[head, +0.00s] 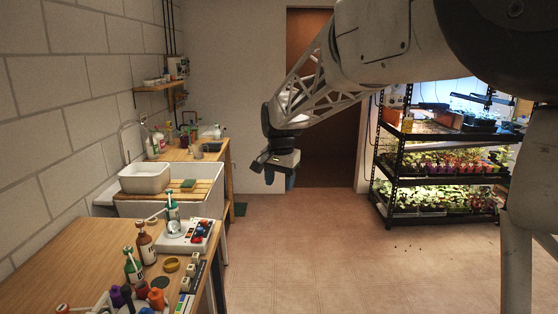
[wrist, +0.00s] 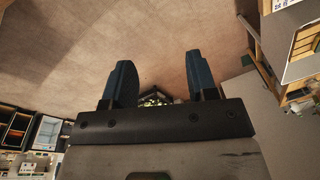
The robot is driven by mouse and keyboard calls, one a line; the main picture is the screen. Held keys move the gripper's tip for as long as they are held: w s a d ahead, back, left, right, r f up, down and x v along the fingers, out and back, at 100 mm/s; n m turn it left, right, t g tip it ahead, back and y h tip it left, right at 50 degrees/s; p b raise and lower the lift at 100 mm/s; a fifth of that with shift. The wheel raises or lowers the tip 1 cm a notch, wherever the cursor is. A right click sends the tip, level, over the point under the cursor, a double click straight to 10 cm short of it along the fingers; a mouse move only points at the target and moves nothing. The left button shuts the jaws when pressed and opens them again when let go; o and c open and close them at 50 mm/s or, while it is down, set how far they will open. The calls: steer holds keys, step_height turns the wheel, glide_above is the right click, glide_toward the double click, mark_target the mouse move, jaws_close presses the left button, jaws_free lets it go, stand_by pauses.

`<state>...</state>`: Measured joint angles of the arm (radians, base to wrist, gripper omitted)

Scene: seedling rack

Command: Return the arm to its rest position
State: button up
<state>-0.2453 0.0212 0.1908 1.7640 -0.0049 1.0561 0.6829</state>
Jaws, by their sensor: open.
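My gripper (head: 290,180) hangs near the middle of the head view, pointing down over open floor, at the end of my outstretched arm. In the wrist view my gripper (wrist: 160,88) shows two blue fingers set well apart with nothing between them. It touches nothing that I can see. My arm crosses the upper right of the head view and hides part of the back wall and doorway.
A seedling rack (head: 392,180) with lit trays stands at the right. A sink (head: 205,200) and wooden counter (head: 228,160) lie behind. The middle floor (head: 300,250) is clear.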

steer(key=s+d+n, duration=0.1)
steer(key=s+d, duration=0.4)
steer(key=s, duration=0.5)
steer(key=s+d+f+n+t, duration=0.1)
steer(key=s+d, duration=0.4)
steer(key=s, duration=0.5)
steer(key=s+d+n, duration=0.1)
steer(key=s+d, duration=0.4)
steer(key=s, duration=0.6)
steer(key=s+d+f+n, duration=0.1)
steer(key=s+d+f, duration=0.2)
steer(key=s, duration=0.8)
step_height(320, 180, down, 3)
steer(key=shift+r+n, duration=0.2)
steer(key=shift+n, duration=0.2)
